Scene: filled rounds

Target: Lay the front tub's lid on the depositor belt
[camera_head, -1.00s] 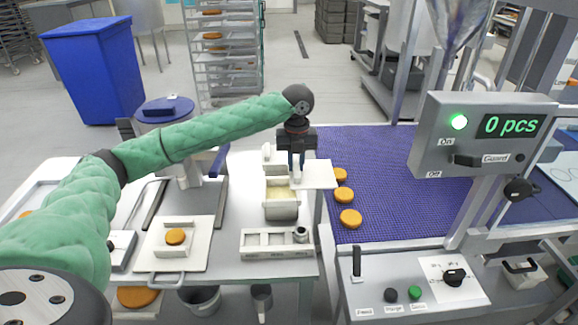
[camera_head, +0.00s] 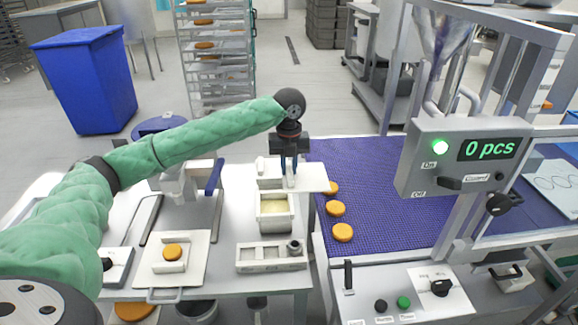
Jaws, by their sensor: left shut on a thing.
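My left gripper (camera_head: 289,179) is shut on the flat white lid (camera_head: 309,177). It holds the lid level over the back part of the front tub and the left edge of the belt. The front tub (camera_head: 275,226) is cream-coloured, open, and filled with a pale yellow mass. The depositor belt (camera_head: 385,200) is a blue mesh to the right of the tub. The lid hides part of one orange round at the belt's left edge. My right gripper is not in view.
Several orange rounds (camera_head: 343,232) lie along the belt's left side. The depositor's control box (camera_head: 460,155) reads 0 pcs and overhangs the belt. A white holder (camera_head: 272,257) sits before the tub. The middle of the belt is clear.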

